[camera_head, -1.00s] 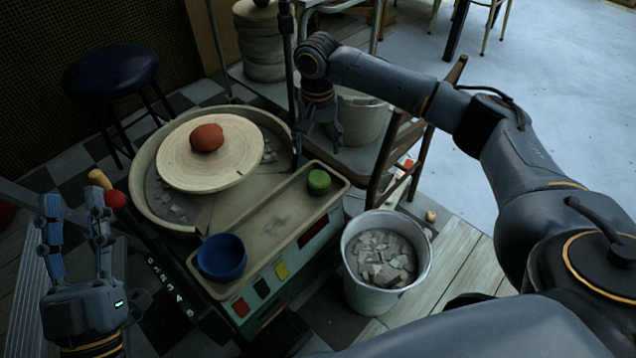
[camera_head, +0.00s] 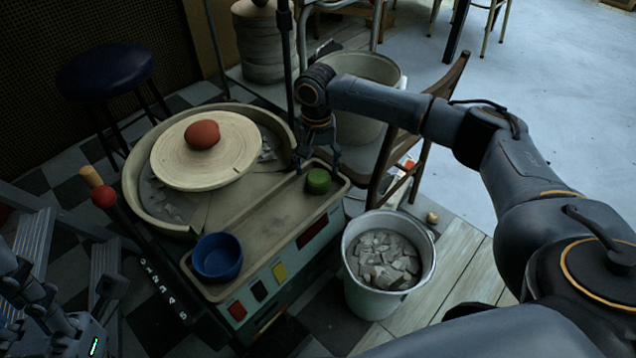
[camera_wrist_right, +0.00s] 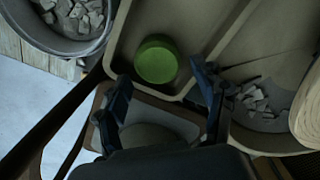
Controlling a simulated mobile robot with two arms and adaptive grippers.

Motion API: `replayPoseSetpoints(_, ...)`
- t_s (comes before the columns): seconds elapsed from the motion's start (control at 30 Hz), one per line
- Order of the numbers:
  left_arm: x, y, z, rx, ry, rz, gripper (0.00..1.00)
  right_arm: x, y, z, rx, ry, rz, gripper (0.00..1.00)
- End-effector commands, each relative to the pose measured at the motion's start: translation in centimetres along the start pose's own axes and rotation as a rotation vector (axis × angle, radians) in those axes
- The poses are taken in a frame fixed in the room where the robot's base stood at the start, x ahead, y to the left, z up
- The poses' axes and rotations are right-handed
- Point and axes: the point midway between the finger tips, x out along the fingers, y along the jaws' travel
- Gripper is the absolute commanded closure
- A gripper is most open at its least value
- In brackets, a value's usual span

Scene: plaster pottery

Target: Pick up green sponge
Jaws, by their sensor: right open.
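The green sponge (camera_head: 318,181) is a short round block in the far right end of the tray on the pottery wheel. It also shows in the right wrist view (camera_wrist_right: 155,60), just beyond and between my fingertips. My right gripper (camera_head: 318,165) is open and empty, pointing down just above and behind the sponge; its fingers also show in the right wrist view (camera_wrist_right: 165,85). I see a gap between fingers and sponge there. My left gripper (camera_head: 30,300) is at the lower left edge, partly cut off, and its finger gap is unclear.
The wheel's tray (camera_head: 262,222) also holds a blue bowl (camera_head: 218,257) at its near end. A red lump (camera_head: 202,135) sits on the wheel disc (camera_head: 180,175). A metal bucket of shards (camera_head: 372,300) and a wooden chair (camera_head: 425,130) stand close on the right.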

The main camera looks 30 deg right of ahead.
Motion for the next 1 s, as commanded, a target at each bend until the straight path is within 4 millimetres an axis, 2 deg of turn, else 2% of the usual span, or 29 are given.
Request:
replayPoseSetpoints(0.07,-1.0,0.1,-0.8,-0.004,0.054,0.0,0.6,1.3,0.1,0.1,0.0,-0.001,0.002,0.31)
replayPoseSetpoints(0.27,-2.9,0.0,-0.2,-0.003,0.05,0.001,0.6,4.3,0.3,0.1,0.0,0.001,0.002,0.31)
replayPoseSetpoints(0.53,-2.8,0.0,-0.2,-0.003,0.05,0.001,0.6,4.4,0.3,0.2,0.0,0.001,0.0,0.31)
replayPoseSetpoints(0.57,-2.8,0.0,-0.2,-0.003,0.05,0.001,0.6,4.4,0.3,0.2,0.0,0.001,0.001,0.35)
replayPoseSetpoints(0.7,-2.8,0.1,-0.2,-0.003,0.049,0.001,0.6,4.4,0.3,0.2,0.0,0.001,0.001,0.64)
replayPoseSetpoints(1.0,-2.8,0.1,-0.2,-0.003,0.049,0.001,0.6,4.4,0.3,0.2,0.0,0.001,0.001,0.65)
